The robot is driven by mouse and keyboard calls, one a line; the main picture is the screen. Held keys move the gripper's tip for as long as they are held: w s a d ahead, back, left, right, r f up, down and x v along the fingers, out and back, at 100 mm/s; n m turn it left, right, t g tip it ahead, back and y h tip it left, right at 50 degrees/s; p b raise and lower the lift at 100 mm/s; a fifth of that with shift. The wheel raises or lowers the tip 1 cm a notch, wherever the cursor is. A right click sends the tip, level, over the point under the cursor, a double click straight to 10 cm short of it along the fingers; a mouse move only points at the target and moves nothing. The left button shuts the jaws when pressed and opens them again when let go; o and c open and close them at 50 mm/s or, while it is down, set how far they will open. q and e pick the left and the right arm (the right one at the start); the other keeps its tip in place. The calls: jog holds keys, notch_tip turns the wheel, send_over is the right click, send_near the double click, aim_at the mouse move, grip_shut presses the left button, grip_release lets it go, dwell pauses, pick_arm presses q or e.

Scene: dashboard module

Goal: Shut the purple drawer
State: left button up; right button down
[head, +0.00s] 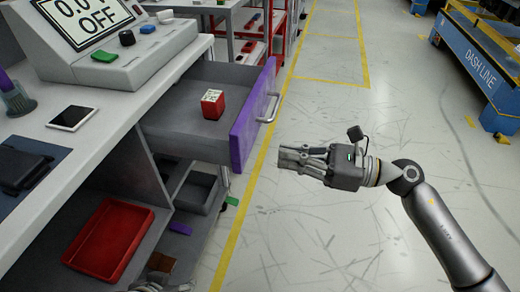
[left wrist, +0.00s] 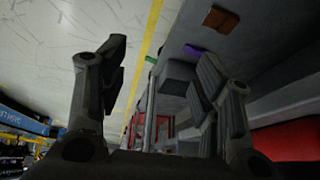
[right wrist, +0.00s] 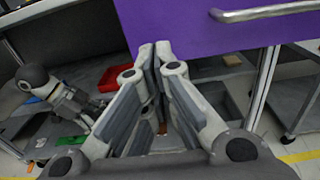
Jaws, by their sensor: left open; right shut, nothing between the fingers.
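The purple drawer front (head: 254,115) stands pulled out from the workbench in the head view, with a metal bar handle (head: 269,108). The grey drawer inside (head: 180,135) holds a red box (head: 212,104) with a pale top. My right gripper (head: 281,168) is shut and empty, to the right of and lower than the drawer front. In the right wrist view the purple front (right wrist: 190,28) and handle (right wrist: 262,12) show beyond the shut fingers (right wrist: 155,50). My left gripper (left wrist: 160,75) is open and empty, low by the bench; only part of that arm shows at the head view's bottom edge.
A red tray (head: 108,240) lies on the shelf under the worktop. A console (head: 125,45), a tablet (head: 74,118) and a black wallet-like item (head: 20,168) rest on top. A blue cart (head: 480,60) stands far right. The floor right of the drawer is clear.

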aim_at(247, 150)
pick_arm(q)
jog(key=shift+s+a+f+g, duration=0.1)
jog(key=shift+s+a+g, duration=0.1)
jog(key=shift+s, duration=0.2)
jog(key=shift+s+a+f+g, duration=0.1)
jog(key=shift+s+g, duration=0.1)
jog(key=shift+s, duration=0.15)
pick_arm(e)
jog(key=x, duration=0.6)
jog(key=shift+w+a, duration=0.1)
jog(key=shift+a, duration=0.1)
